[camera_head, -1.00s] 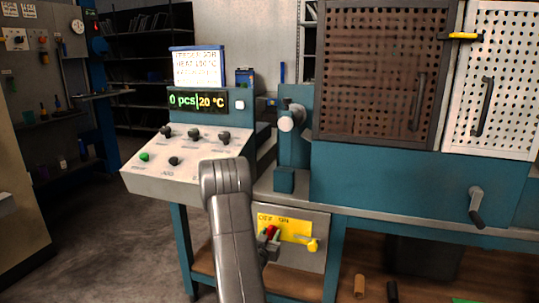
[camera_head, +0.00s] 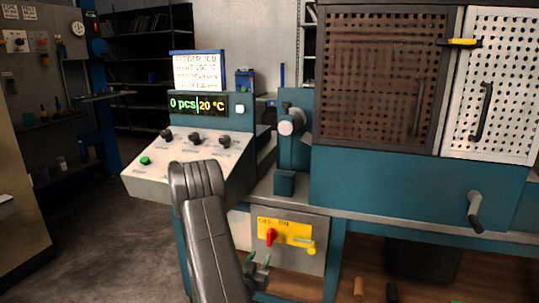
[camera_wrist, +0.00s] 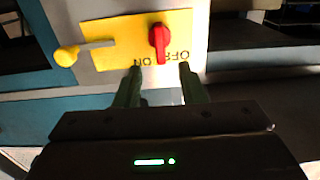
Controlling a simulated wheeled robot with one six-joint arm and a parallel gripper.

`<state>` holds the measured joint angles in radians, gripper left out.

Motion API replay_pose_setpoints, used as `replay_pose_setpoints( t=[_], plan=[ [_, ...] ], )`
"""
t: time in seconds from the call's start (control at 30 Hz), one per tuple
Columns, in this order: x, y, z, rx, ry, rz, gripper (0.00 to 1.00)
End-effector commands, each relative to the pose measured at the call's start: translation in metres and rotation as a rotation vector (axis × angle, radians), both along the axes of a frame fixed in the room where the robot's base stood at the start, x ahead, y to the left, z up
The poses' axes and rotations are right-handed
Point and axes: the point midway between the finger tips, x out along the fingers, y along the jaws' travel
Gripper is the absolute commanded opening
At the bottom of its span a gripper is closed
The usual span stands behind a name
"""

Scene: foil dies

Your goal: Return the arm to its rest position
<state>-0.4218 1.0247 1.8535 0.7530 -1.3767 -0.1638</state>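My gripper (camera_head: 258,262) is low in the head view, in front of the grey switch box below the control console. In the wrist view my gripper (camera_wrist: 160,82) shows two dark green fingers apart, with nothing between them. The red switch handle (camera_head: 271,237) sits on a yellow plate (camera_head: 297,231) marked OFF and ON. In the wrist view the red handle (camera_wrist: 159,42) is beyond the fingertips, apart from them.
The control console (camera_head: 150,186) with knobs and a green button stands behind my arm. Its display (camera_head: 198,104) reads 0 pcs and 20 °C. A yellow-knobbed lever (camera_head: 310,248) is right of the switch. The teal machine (camera_head: 390,180) with perforated doors fills the right. Floor at left is clear.

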Motion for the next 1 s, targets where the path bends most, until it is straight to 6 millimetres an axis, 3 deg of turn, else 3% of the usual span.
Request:
replay_pose_setpoints(
  t=[0.13, 0.8, 1.0],
  plan=[
    [-0.025, 0.008, 0.000, -0.001, 0.001, 0.001, 0.36],
    [0.110, -0.037, -0.001, 0.001, -0.002, -0.003, 0.36],
    [0.108, -0.034, 0.005, -0.122, 0.042, 0.001, 0.36]
  ],
)
